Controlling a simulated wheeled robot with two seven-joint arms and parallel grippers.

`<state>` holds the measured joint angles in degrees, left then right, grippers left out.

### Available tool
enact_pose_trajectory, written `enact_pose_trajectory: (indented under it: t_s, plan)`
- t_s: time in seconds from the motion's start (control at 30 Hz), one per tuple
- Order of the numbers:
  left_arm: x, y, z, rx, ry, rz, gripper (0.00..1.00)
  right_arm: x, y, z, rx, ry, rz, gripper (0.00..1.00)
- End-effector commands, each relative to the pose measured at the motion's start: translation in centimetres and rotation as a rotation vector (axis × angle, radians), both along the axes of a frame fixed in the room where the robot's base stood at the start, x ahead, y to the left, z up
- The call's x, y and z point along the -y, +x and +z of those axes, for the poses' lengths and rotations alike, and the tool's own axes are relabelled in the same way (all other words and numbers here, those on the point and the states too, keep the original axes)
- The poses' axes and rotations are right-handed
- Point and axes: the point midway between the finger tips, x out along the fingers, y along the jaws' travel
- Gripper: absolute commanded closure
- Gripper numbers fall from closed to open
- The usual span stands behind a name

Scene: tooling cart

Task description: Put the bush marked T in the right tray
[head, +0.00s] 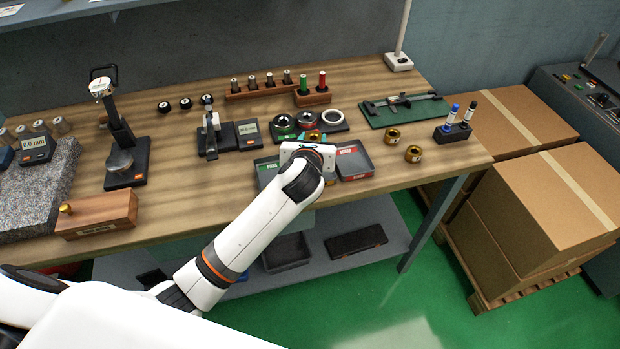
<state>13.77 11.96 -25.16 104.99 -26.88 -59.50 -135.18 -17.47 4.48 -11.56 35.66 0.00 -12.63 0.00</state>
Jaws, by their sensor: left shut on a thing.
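My left gripper (312,138) is over the back of the two small grey trays, seen from behind the wrist. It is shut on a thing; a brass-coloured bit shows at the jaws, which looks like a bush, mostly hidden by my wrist. Its mark cannot be seen. The left tray (266,176) has a green label and the right tray (356,163) a red one. The right tray looks empty where it shows. Two other brass bushes, one farther back (392,136) and one nearer (413,154), stand on the bench right of the trays; their marks are too small to read. My right gripper is out of view.
Ring gauges (333,117) stand just behind the gripper. A caliper lies on a green mat (405,109) at the back right. A pen holder (452,133) stands at the right edge of the bench. A gauge stand (212,135) is left of the trays.

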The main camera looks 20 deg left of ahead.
Motion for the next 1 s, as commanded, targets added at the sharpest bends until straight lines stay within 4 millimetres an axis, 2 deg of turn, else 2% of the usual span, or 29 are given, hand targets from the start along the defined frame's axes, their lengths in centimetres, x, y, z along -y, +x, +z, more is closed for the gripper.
enact_pose_trajectory:
  t_s: [0.1,0.27,0.53,1.0]
  plan:
    - [0.1,-0.1,-2.6,-0.005,-0.002,0.001,0.96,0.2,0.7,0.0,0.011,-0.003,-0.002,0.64]
    - [0.0,0.0,-4.5,-0.002,-0.002,0.001,0.96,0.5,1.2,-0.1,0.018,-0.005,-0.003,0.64]
    - [0.0,-0.1,-7.9,-0.003,-0.002,0.001,0.96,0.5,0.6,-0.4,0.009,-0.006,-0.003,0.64]
    - [0.1,0.0,-8.8,0.0,0.001,-0.001,0.96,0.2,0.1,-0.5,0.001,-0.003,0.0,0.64]
